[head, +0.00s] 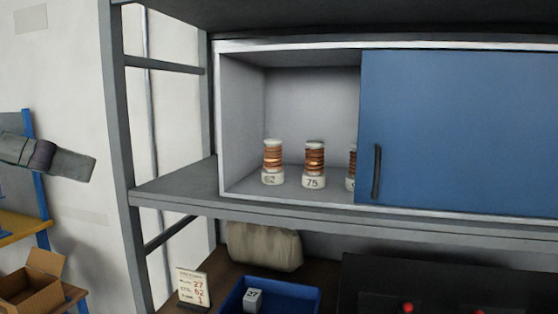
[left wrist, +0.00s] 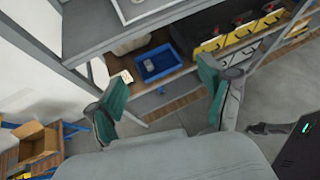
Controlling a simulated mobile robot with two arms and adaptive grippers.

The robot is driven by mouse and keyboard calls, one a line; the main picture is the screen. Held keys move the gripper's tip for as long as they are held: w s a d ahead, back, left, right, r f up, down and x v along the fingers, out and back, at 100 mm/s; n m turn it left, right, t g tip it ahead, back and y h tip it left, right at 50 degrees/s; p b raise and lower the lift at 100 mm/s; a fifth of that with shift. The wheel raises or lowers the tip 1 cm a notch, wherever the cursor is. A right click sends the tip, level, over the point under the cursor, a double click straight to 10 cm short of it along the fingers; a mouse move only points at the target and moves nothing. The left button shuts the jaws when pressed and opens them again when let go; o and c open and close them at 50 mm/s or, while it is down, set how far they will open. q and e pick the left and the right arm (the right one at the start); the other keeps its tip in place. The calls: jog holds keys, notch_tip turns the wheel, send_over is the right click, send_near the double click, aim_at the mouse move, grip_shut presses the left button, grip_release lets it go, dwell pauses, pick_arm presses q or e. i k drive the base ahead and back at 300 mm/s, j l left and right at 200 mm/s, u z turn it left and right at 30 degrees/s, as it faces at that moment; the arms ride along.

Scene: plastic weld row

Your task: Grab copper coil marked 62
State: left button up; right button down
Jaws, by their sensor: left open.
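The copper coil marked 62 (head: 272,160) stands upright at the left in the open part of a shelf cabinet (head: 240,120). Its white base bears the number, of which the 2 is clear and the first digit is less so. A coil marked 75 (head: 314,163) stands just right of it, with a gap between them. My left gripper (left wrist: 162,82) is open and empty, its green finger pads wide apart in the left wrist view. In the head view, part of my left arm shows at the left edge, well left of the cabinet. My right gripper is not in view.
A third coil (head: 351,168) is partly hidden behind the blue sliding door (head: 455,130). A grey upright (head: 122,160) stands left of the cabinet.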

aim_at(273, 174)
jog(key=i+l, duration=1)
jog(key=i, duration=0.1)
